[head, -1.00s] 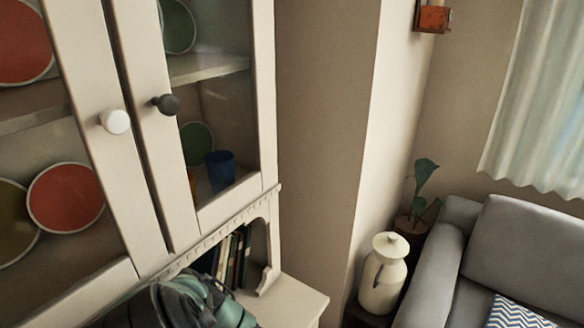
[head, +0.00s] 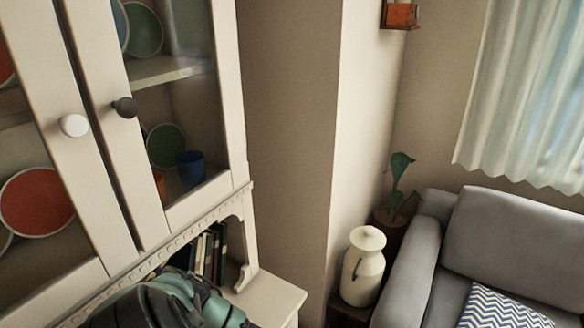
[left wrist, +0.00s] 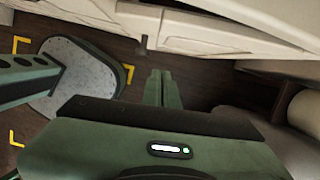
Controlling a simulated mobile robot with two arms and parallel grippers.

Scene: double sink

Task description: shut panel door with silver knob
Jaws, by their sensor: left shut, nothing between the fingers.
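A cream cabinet has two glass-panel doors side by side in the head view. The left door (head: 75,185) has a white knob (head: 73,125); the right door (head: 118,180) has a dark grey knob (head: 125,107). Neither knob looks clearly silver. A narrow dark gap runs between the doors; both look near the cabinet front, and I cannot tell if either is slightly ajar. My left gripper (left wrist: 159,88) shows in the left wrist view, with its green fingers together and empty, over the floor and away from the glass doors. My right gripper is not in view.
Green and black parts of my arm cover the cabinet's lower ledge (head: 265,295). Books (head: 212,252) stand in the niche. A cream jug (head: 363,268), a potted plant (head: 398,185) and a grey sofa (head: 520,245) are right. In the wrist view, pale drawers (left wrist: 190,25) lie beyond the gripper.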

